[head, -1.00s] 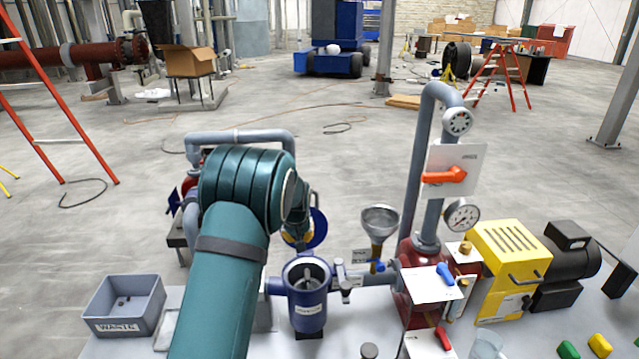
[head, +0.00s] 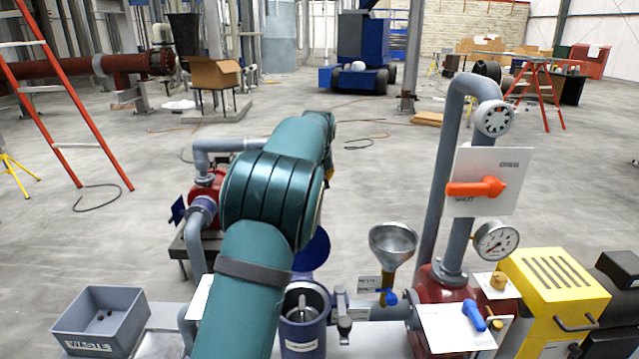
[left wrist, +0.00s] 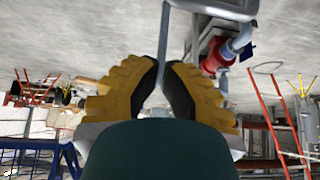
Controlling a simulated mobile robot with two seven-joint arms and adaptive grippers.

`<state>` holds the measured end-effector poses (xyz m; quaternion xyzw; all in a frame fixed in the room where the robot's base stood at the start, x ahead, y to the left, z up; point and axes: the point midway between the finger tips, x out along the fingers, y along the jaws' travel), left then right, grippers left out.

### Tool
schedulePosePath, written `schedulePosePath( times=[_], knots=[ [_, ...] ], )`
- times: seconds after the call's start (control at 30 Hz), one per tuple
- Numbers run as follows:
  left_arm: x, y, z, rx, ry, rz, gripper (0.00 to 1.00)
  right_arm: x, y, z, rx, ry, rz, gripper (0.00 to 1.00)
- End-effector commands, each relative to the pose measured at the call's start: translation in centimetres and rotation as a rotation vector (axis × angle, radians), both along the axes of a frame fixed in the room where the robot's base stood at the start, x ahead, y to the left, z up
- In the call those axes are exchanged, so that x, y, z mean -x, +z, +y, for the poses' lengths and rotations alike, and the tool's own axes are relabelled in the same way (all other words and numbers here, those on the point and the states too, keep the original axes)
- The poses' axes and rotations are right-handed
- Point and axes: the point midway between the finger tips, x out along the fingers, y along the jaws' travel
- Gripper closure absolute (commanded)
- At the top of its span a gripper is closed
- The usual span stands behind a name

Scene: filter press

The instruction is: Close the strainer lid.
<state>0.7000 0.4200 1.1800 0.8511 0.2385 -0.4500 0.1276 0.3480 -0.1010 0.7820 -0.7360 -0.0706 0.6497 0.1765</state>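The blue strainer body (head: 303,328) stands at the bottom middle of the head view, its round mouth open and a grey part showing inside. The round blue lid (head: 315,248) stands tilted up behind the mouth, partly hidden by my left arm. My left arm reaches away past the strainer's left side. Its gripper is almost wholly hidden behind the arm in the head view. The lid cannot be made out there. My right gripper is not in view.
A funnel (head: 393,245) and a blue-handled valve stand right of the strainer. Further right are a tall pipe with an orange-handled panel (head: 487,180), a gauge and a yellow pump housing (head: 553,300). A grey waste bin (head: 100,322) sits at the left.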

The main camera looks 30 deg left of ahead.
Motion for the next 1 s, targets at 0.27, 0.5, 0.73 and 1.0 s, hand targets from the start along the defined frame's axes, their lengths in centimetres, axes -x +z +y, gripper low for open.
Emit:
schedulePosePath(
  times=[0.27,0.5,0.73,1.0],
  knots=[
    [-2.4,-4.6,1.6,-0.002,0.001,0.005,1.0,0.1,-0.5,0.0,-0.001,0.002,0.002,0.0],
    [-3.7,-6.9,2.2,0.0,-0.002,0.001,1.0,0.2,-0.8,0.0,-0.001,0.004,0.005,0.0],
    [-1.8,-6.7,1.0,0.001,-0.001,0.001,1.0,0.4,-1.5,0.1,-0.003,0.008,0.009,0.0],
    [-0.5,-6.5,0.3,0.0,0.0,0.002,1.0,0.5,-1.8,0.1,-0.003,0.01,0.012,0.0]
  ],
)
